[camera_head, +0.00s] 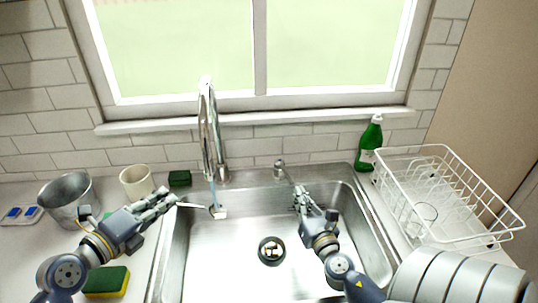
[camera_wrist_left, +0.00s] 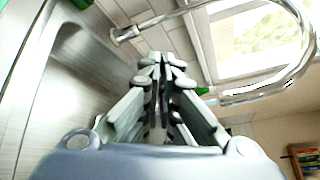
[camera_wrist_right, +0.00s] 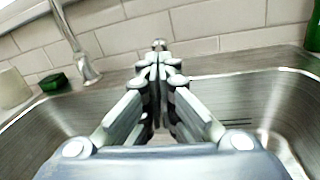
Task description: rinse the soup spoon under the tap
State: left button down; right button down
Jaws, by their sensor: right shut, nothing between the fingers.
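The tap (camera_head: 207,130) arches over the left part of the sink, and a thin bluish stream runs down from its spout. The soup spoon (camera_head: 192,205) is held out over the sink's left side, its bowl (camera_head: 218,212) under the stream. My left gripper (camera_head: 172,198) is shut on the spoon's handle. In the left wrist view its fingers (camera_wrist_left: 160,75) are close together, and the spoon cannot be made out. My right gripper (camera_head: 299,192) is shut and empty over the sink, just below a small metal lever (camera_head: 281,170). Its closed fingers show in the right wrist view (camera_wrist_right: 159,60).
The steel sink (camera_head: 215,265) has a drain (camera_head: 271,251) in its floor. A metal pot (camera_head: 66,202), a cream cup (camera_head: 137,182) and sponges (camera_head: 106,283) stand on the left counter. A green bottle (camera_head: 370,145) and a white dish rack (camera_head: 470,235) are on the right.

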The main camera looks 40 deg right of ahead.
jog(key=s+d+f+n+t+y, duration=0.1)
jog(key=s+d+n, duration=0.35)
jog(key=n, duration=0.75)
jog(key=n+t+y, duration=0.1)
jog(key=n+y, duration=0.2)
jog(key=n, duration=0.6)
send_near(285, 172)
jog(key=w+d, duration=0.1)
jog(key=d, duration=0.1)
jog(key=w+d, duration=0.2)
jog(key=shift+w+f, duration=0.2)
jog(key=shift+f, duration=0.05)
jog(key=a, duration=0.2)
jog(key=shift+w+a, duration=0.15)
jog(key=shift+a, duration=0.2)
